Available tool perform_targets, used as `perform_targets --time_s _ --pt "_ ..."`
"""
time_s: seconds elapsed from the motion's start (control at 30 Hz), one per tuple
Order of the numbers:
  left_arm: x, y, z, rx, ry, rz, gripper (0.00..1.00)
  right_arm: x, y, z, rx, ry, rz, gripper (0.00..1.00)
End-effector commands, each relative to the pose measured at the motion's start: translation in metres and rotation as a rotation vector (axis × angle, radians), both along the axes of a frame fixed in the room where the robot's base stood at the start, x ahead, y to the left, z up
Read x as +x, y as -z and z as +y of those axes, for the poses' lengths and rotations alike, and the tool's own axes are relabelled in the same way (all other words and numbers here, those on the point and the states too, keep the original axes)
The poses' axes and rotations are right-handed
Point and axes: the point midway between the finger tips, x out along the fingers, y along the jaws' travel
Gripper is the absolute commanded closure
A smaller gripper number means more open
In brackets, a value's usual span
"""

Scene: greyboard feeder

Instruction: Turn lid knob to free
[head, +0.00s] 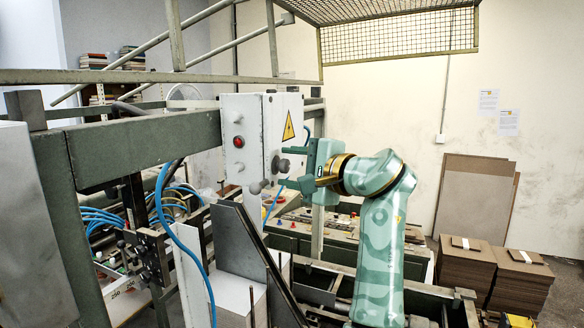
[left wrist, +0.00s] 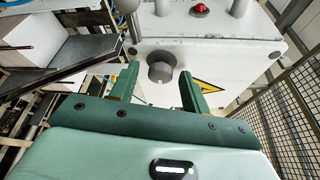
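The white lid box (head: 262,135) has a red button, a yellow warning triangle and a grey round knob (head: 280,165) on the face towards my left gripper (head: 291,167). My left gripper is open and comes at that face from the right. In the left wrist view the knob (left wrist: 162,67) sits between the two green fingertips (left wrist: 159,75), with a gap on each side. It has a notch at its lower edge. The fingers do not visibly touch it. My right gripper is in neither view.
A green machine beam (head: 150,145) runs to the box from the left. A mesh guard (head: 400,35) hangs above; cardboard stacks (head: 493,275) stand at right.

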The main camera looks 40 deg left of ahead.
Motion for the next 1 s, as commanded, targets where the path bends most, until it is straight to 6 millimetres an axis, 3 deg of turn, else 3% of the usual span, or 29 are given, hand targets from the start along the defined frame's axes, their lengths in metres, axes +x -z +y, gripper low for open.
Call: perform_targets --time_s 0.23,0.37,0.8,1.0 --pt "0.000 0.000 -0.001 0.000 0.000 -0.001 0.53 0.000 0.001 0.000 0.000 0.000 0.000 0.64" --pt "0.000 0.001 -0.013 0.000 0.001 0.000 0.53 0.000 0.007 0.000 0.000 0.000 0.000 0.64" --pt "-0.008 -0.010 -0.123 0.003 0.002 0.000 0.53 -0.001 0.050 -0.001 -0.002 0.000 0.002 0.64" --pt "-0.010 -0.015 -0.154 0.000 0.002 -0.001 0.53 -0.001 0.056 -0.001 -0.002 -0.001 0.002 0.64"
